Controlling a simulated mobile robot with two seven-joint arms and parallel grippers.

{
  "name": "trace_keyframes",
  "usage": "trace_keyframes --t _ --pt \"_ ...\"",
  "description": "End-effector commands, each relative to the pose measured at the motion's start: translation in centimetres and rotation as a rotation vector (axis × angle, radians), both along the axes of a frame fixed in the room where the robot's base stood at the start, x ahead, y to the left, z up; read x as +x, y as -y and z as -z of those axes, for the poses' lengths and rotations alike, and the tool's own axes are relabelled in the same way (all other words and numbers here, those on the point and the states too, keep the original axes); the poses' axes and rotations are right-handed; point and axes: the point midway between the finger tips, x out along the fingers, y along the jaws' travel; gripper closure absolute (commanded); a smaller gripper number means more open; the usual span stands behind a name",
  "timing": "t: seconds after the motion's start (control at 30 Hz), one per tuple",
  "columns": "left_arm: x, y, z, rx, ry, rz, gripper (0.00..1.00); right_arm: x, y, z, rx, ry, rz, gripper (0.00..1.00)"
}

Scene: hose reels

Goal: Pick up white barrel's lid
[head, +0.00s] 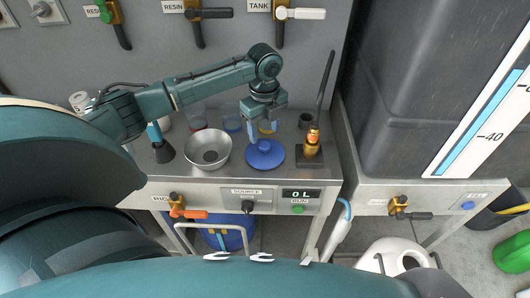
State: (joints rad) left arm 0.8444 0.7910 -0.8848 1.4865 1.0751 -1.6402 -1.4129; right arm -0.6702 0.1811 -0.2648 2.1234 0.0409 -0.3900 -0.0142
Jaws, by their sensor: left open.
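A round blue lid (264,155) with a raised middle lies flat on the steel bench, right of a metal bowl. I cannot tell from the picture which barrel it belongs to. My left gripper (263,128) points down just above the lid's middle, with its fingers apart and nothing seen between them. Whether the fingertips touch the lid is unclear. A white rounded container (392,252) stands low at the right, partly hidden by my body; I cannot tell whether it is the white barrel. My right gripper is not in view.
The metal bowl (210,149) is close left of the lid. A small amber bottle (313,136) on a dark stand is close right. Several cups stand behind my gripper. A blue barrel (228,238) is under the bench. A large grey tank (430,80) fills the right.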

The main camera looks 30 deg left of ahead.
Motion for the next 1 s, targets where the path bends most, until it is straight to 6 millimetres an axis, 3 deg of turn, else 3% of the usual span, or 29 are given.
trace_keyframes --t 0.4,0.7,1.0 --pt "-0.3 0.3 4.9 0.000 0.000 0.000 0.44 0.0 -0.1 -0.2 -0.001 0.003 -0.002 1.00" --pt "-0.3 0.3 5.4 0.001 0.001 0.001 0.44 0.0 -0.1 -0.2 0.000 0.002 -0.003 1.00" --pt "-0.3 0.3 5.4 0.001 0.001 0.001 0.68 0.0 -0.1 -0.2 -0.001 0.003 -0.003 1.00"
